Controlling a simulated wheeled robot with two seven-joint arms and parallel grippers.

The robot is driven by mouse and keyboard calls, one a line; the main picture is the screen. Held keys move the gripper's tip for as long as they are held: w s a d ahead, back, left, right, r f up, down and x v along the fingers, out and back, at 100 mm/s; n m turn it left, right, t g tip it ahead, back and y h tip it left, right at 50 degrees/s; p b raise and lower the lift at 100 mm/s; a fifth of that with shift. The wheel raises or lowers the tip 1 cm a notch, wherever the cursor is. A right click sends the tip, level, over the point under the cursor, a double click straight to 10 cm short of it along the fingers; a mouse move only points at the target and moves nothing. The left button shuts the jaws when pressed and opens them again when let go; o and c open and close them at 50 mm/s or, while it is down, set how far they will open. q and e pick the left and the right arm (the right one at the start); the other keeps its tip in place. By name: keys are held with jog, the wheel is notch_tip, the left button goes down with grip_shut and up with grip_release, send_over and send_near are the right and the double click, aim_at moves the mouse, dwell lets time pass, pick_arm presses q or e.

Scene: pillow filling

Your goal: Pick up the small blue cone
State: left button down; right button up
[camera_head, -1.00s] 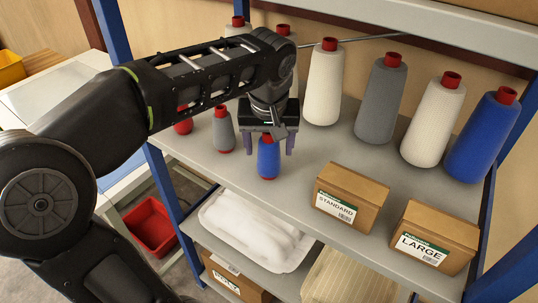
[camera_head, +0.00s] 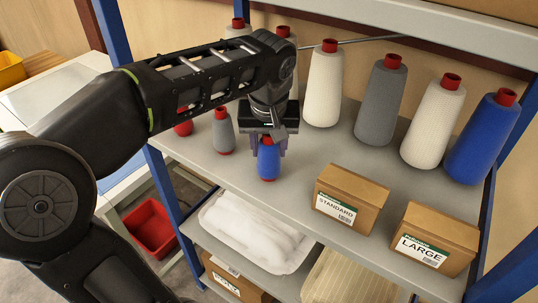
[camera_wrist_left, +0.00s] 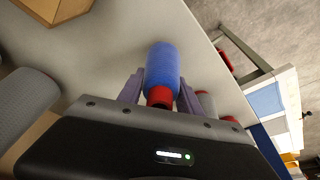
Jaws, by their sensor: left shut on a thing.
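The small blue cone (camera_head: 268,162) has a red top and stands upright on the grey shelf near its front edge. My left gripper (camera_head: 268,148) comes down over it from above, with its fingers shut on the cone's upper part. In the left wrist view the blue cone (camera_wrist_left: 162,70) sits between the two purple-grey fingers, its red tip toward the gripper body. The cone's base appears to be at the shelf surface. My right gripper is not in view.
A small grey cone (camera_head: 223,132) stands just left of the blue one. Large white, grey and blue cones (camera_head: 484,138) stand at the back and right. Cardboard boxes marked STANDARD (camera_head: 346,197) and LARGE (camera_head: 430,236) sit at the front right. A blue post (camera_head: 178,205) borders the shelf.

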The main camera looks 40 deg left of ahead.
pick_arm(q)
jog(key=shift+r, duration=0.2)
jog(key=shift+r, duration=0.55)
notch_tip(320, 180, up, 2)
jog(key=shift+r+b, duration=0.1)
jog(key=shift+b, duration=0.45)
jog(key=s+a+b, duration=0.2)
jog(key=s+a, duration=1)
jog(key=shift+s+a+b, duration=0.35)
jog(key=shift+s+a, duration=0.05)
jog(key=shift+w, duration=0.1)
